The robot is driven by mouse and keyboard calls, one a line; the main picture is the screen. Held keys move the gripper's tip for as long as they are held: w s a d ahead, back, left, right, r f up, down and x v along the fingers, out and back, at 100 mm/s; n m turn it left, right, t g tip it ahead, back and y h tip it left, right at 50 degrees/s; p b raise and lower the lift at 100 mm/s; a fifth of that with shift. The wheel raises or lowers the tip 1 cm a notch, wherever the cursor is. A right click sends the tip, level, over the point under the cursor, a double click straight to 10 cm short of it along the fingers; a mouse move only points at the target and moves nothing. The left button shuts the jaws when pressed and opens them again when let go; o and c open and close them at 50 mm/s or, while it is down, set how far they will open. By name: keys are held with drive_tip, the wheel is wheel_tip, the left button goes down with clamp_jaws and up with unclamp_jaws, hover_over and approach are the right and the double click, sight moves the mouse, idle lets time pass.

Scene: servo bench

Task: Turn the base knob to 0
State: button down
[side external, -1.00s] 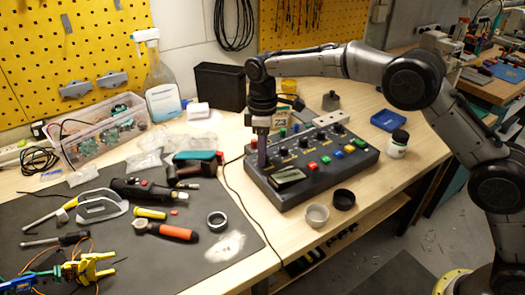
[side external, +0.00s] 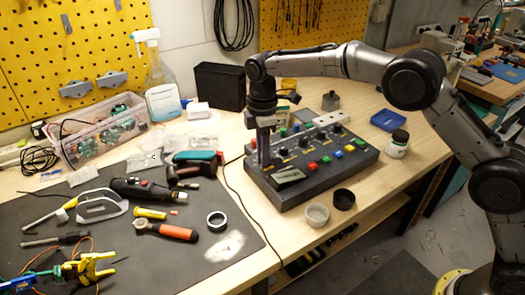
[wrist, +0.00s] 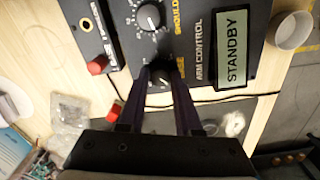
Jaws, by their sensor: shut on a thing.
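The dark control box (side external: 330,178) stands on the bench with several knobs and coloured buttons on its top. My gripper (side external: 264,166) points down at the box's left end. In the wrist view its two fingers (wrist: 160,77) are closed around the base knob (wrist: 160,73), beside a partly covered yellow label. The fingers hide most of this knob and its scale, so I cannot read its setting. The shoulder knob (wrist: 148,17), with a white scale, is just above it. The display (wrist: 233,48) reads STANDBY; it also shows in the side view (side external: 289,175).
A grey cup (side external: 316,215) and a black cup (side external: 343,199) stand before the box. A black bin (side external: 220,87) is behind.

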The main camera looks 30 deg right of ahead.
drive_tip(key=shift+r, duration=0.2)
drive_tip(key=c, duration=0.6)
unclamp_jaws()
drive_tip(key=shift+f, duration=0.15)
wheel_tip(320, 180, up, 14)
